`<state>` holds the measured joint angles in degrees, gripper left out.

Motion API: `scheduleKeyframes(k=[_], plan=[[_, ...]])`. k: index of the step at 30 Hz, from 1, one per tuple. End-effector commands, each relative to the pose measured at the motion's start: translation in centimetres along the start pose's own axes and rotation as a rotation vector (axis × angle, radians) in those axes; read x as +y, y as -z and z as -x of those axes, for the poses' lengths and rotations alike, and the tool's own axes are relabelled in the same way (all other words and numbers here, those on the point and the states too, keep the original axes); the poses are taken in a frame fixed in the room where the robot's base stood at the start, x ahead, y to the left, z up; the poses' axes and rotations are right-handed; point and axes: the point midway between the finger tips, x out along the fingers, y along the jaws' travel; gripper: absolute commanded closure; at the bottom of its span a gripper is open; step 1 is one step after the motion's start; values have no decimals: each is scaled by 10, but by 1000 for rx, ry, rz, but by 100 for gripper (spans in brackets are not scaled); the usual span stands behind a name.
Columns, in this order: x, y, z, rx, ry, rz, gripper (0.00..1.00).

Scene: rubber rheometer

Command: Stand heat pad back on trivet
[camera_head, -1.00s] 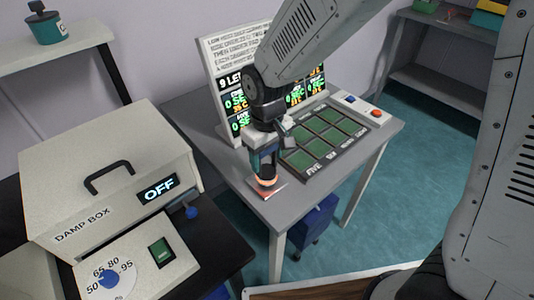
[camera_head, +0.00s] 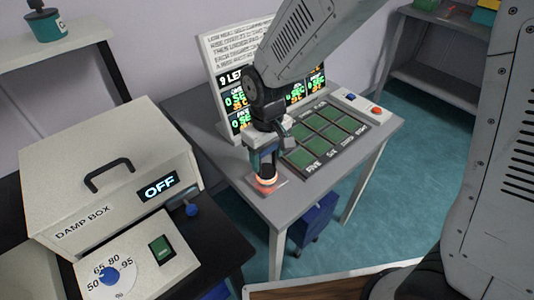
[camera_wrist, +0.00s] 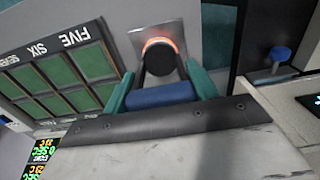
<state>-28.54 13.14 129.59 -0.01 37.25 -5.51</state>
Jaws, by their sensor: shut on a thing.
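The heat pad is a black round body (camera_head: 267,172) with a glowing orange rim at its lower end. In the wrist view the black body (camera_wrist: 158,58) joins a blue grip bar (camera_wrist: 160,95). My gripper (camera_head: 263,152) points down with its teal fingers shut on this bar; it also fills the middle of the wrist view (camera_wrist: 162,92). The trivet, a square metal plate (camera_head: 281,188), lies at the table's front left corner. The pad is upright over the plate, orange end down. I cannot tell whether it touches. The pad hides the plate's middle.
A panel of green cells (camera_head: 325,135) lies to the right on the grey table (camera_head: 305,195), with a display board (camera_head: 235,75) behind. A damp box (camera_head: 100,180) showing OFF stands at the left, its blue knob (camera_head: 193,209) towards the table. The table's front edge is close to the plate.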

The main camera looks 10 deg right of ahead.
Motion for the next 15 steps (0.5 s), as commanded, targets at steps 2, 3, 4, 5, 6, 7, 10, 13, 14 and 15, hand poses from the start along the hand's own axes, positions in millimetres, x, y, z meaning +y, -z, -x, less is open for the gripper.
scheduleKeyframes(k=[2,3,4,5,6,7,10,13,14,15], plan=[[0,0,0,1,0,0,100],[0,0,-1,1,0,0,100],[0,0,-1,1,0,0,100],[0,0,-1,1,0,0,100],[0,0,-2,1,0,0,100],[0,0,-2,1,0,0,100],[0,0,-3,1,0,0,100],[0,0,-4,1,0,0,100],[0,0,-5,1,0,0,100],[0,0,-5,1,0,0,100]])
